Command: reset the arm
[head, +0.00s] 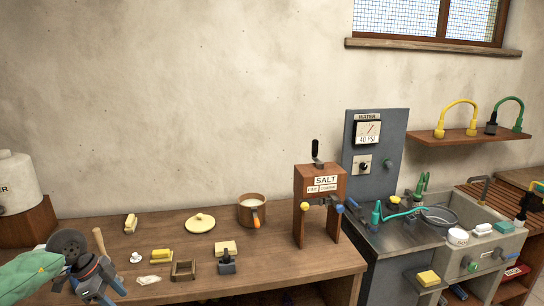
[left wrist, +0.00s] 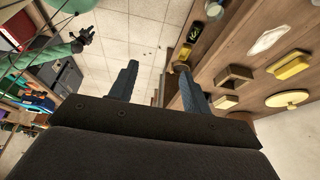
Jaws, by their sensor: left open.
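My left arm (head: 28,276) has a green sleeve and comes in at the lower left of the head view. Its gripper (head: 98,288) is at the table's front left edge. In the left wrist view the two blue-grey fingers (left wrist: 157,82) stand wide apart, with only floor between them, so the gripper is open and empty. A green arm with a small dark gripper (left wrist: 86,38) shows at the upper left of the left wrist view; it looks like my right one. It is too small to tell whether it is open. The head view does not show it.
A sink (head: 480,250) is at the right. Floor (left wrist: 140,30) lies beside the table.

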